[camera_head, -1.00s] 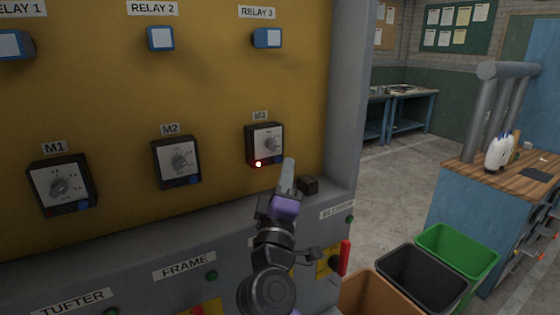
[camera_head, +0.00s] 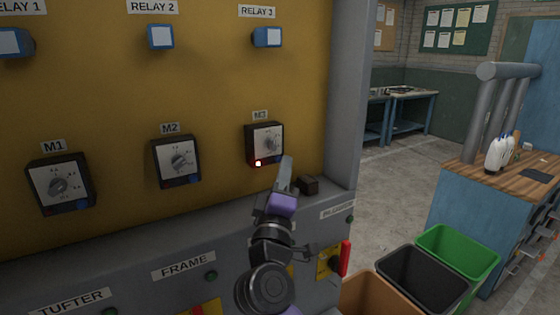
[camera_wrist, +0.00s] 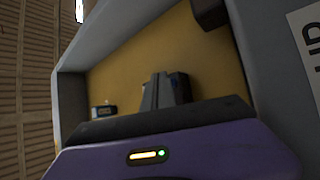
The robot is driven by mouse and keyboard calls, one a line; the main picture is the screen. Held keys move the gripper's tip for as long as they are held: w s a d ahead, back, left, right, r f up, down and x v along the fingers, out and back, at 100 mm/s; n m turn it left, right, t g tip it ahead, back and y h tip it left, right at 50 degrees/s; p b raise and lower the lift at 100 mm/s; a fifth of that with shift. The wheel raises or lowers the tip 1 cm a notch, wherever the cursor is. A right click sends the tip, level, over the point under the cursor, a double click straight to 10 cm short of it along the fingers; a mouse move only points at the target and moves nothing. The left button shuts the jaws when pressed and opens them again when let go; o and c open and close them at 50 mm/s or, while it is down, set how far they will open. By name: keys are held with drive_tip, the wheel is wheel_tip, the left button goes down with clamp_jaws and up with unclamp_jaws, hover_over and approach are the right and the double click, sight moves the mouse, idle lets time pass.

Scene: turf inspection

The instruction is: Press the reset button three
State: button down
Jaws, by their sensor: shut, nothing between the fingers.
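The M3 unit (camera_head: 264,143) is a black box with a grey dial on the yellow panel, below the M3 label (camera_head: 260,115). A red light (camera_head: 258,163) glows at its lower left. Its lower right corner is partly behind my gripper, so I cannot make out a button there. My gripper (camera_head: 286,160) is shut and empty, its tip close to that corner. I cannot tell whether it touches. In the wrist view my gripper (camera_wrist: 158,80) points at the yellow panel, with a dark box with a blue part (camera_wrist: 181,87) close behind its tip.
A small dark block (camera_head: 309,185) sits just right of my gripper. A red handle (camera_head: 345,258) and bins (camera_head: 456,250) are at lower right.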

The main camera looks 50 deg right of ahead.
drive_tip(key=shift+w+d, duration=0.15)
drive_tip(key=shift+w, duration=0.3)
idle(0.5)
idle(0.3)
drive_tip(key=shift+s+a, duration=0.25)
drive_tip(key=shift+s, duration=0.6)
drive_tip(key=shift+s+a, duration=0.25)
drive_tip(key=shift+s, duration=0.55)
drive_tip(key=shift+s+a, duration=0.2)
drive_tip(key=shift+s, duration=0.6)
drive_tip(key=shift+s+a, duration=0.25)
drive_tip(key=shift+s, duration=0.55)
